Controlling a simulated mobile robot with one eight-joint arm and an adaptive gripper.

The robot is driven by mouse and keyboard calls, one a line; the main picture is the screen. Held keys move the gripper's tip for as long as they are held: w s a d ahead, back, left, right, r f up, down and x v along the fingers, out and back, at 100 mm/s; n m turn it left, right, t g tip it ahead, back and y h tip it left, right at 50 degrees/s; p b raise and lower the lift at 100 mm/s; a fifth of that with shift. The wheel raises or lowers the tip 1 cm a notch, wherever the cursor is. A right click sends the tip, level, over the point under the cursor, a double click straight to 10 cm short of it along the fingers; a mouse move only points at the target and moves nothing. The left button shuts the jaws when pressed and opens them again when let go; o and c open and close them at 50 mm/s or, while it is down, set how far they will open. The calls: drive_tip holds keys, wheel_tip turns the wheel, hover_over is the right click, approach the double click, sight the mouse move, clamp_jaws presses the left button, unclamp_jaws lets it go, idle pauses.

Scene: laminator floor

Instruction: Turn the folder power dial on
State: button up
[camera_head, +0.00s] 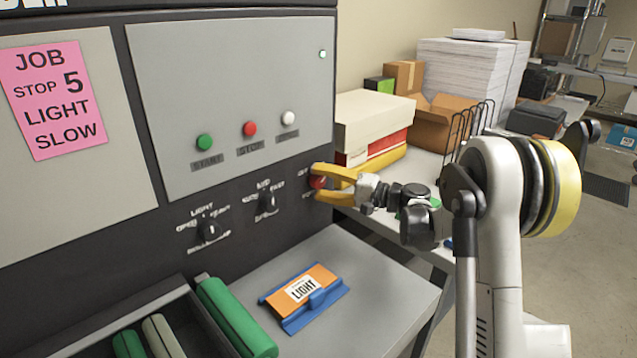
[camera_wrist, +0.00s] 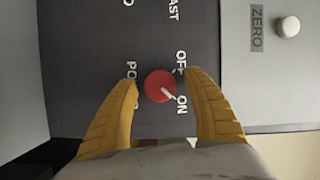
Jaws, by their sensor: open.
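The red power dial (camera_wrist: 158,86) is on the dark panel, with OFF and ON lettering to its right and partly hidden POWER lettering to its left. Its white pointer line slants down and right toward ON in the wrist view. My gripper (camera_wrist: 162,80) is open, with one yellow finger on each side of the dial and visible gaps between them. In the head view, my gripper (camera_head: 316,180) is at the panel's right end, and the red dial (camera_head: 317,183) shows between the fingers.
Two black dials (camera_head: 208,229) (camera_head: 267,202) sit left on the same panel. Green, red and white buttons (camera_head: 250,129) are above. A grey side table (camera_head: 395,285) holds an orange and blue LIGHT cartridge (camera_head: 305,291). Boxes (camera_head: 375,120) and a wire rack stand behind my arm.

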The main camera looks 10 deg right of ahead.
drive_tip(key=v, duration=1.1)
drive_tip(key=shift+s+d, duration=0.25)
drive_tip(key=shift+d, duration=0.1)
drive_tip(key=s+a+n+g+h, duration=0.2)
drive_tip(key=s+a+g+h, duration=0.35)
drive_tip(key=s+a, duration=0.7)
drive_tip(key=s+d+f+n+t+h, duration=0.1)
drive_tip(key=s+h, duration=0.3)
drive_tip(key=s, duration=0.5)
drive_tip(key=s+d+f+n+h, duration=0.2)
drive_tip(key=s+f+n+h, duration=0.1)
drive_tip(key=s, duration=0.7)
drive_tip(key=shift+d+t+h, duration=0.3)
drive_tip(key=shift+t+h, duration=0.05)
drive_tip(key=shift+h, duration=0.4)
